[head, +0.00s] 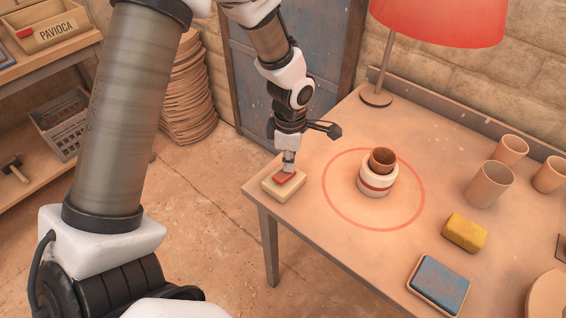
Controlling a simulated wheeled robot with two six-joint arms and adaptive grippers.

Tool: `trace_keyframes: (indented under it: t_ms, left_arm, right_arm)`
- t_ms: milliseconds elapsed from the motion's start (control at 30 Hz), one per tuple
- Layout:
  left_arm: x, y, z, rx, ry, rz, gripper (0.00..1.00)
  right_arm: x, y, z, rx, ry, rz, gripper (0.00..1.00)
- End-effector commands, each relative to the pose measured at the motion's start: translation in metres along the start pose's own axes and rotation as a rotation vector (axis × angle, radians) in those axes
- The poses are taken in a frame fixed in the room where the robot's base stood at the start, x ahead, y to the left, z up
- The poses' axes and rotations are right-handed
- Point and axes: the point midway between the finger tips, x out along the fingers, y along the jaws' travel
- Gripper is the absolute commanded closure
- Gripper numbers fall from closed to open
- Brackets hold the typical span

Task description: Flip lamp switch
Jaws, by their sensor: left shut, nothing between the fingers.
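A lamp with a red shade (440,20) and a round dark base (376,96) stands at the back of the wooden table (310,210). A switch with a pale block body (286,190) and a reddish rocker (284,177) sits at the table's near left corner. My left gripper (288,167) is shut and points down at the rocker, with its tips at or just above it. I cannot tell whether they touch. The tips hide part of the switch. My right gripper is not in view.
A banded pot with a brown cup (382,158) stands inside a red ring on the table. Several clay cups (489,184), a yellow sponge (465,232) and a blue block in a tray (440,283) lie to the right. Shelves (45,70) stand at left.

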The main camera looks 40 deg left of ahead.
Motion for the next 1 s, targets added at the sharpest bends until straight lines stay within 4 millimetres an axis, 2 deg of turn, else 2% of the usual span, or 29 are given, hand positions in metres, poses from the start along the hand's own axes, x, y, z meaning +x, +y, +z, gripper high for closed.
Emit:
trace_keyframes:
  t_ms: [100,633,1000]
  left_arm:
    - [-0.015,0.000,0.000,0.000,0.000,0.001,1.00]
    - [-0.066,0.000,0.000,-0.001,-0.001,0.001,1.00]
    - [-0.068,0.000,0.000,0.000,0.000,0.001,1.00]
  right_arm:
    - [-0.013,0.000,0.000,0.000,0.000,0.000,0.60]
    - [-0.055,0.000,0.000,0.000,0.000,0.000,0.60]
    - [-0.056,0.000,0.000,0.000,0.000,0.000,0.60]
